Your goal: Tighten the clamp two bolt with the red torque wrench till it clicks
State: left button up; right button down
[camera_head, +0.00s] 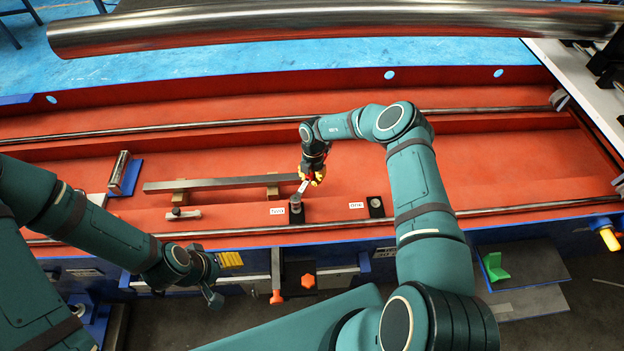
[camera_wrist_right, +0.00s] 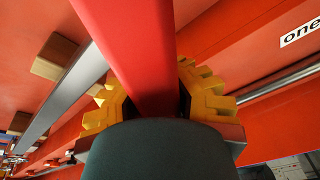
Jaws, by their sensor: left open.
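My right gripper (camera_head: 315,177) is shut on the red torque wrench, whose red handle (camera_wrist_right: 140,50) runs between the yellow finger pads in the right wrist view. The wrench head meets the clamp's top in the picture and hides the bolt. I cannot tell whether it is seated. My left gripper (camera_head: 211,284) is open and empty, low at the left, in front of the red bed's near edge.
Another dark clamp (camera_head: 376,207) stands to the right by a label (camera_head: 356,205); the wrist view reads "one" (camera_wrist_right: 300,34). A long grey bar (camera_head: 220,184) on wooden blocks lies behind. A large steel tube (camera_head: 300,22) spans the back. A green bracket (camera_head: 496,266) sits front right.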

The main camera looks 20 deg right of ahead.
aim_at(312, 174)
jog(key=shift+r+p, duration=0.5)
jog(key=shift+r, duration=0.1)
dwell(0.3)
jog(key=shift+s+a+p+v, duration=0.1)
jog(key=shift+s+p+v, duration=0.05)
jog(key=shift+p+v, duration=0.55)
jog(key=shift+s+a+p+v, duration=0.15)
jog(key=shift+p+v, duration=0.4)
jog(key=shift+v, duration=0.4)
jog(key=shift+s+p+v, duration=0.15)
jog(key=shift+p+v, duration=0.45)
jog(key=shift+v, duration=0.2)
